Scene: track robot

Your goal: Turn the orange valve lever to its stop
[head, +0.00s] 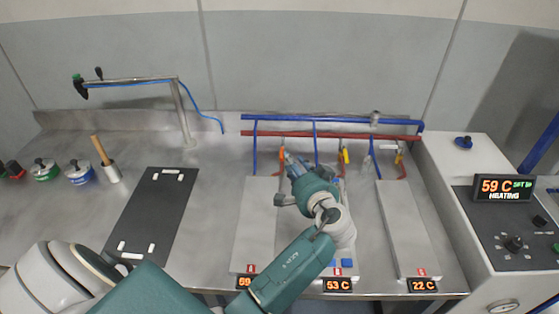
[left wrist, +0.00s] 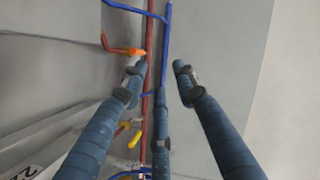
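The orange valve lever (head: 282,158) is at the left end of the pipe rack, low on the red pipe, just left of my left gripper's fingertips. It also shows in the left wrist view (left wrist: 134,51), close beside the tip of one finger; I cannot tell whether they touch. My left gripper (head: 291,158) reaches over the bench to the pipes. In the left wrist view its blue fingers (left wrist: 162,75) are spread apart with nothing between them. The arm hides part of the middle plate. My right gripper is not in view.
A blue pipe (head: 330,118) and a red pipe (head: 330,134) run along the back. A yellow lever (head: 345,156) stands to the right. Pale plates (head: 256,215) with temperature displays lie in front. A black board (head: 153,215) lies left. A control box (head: 500,215) reads 59 C, heating.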

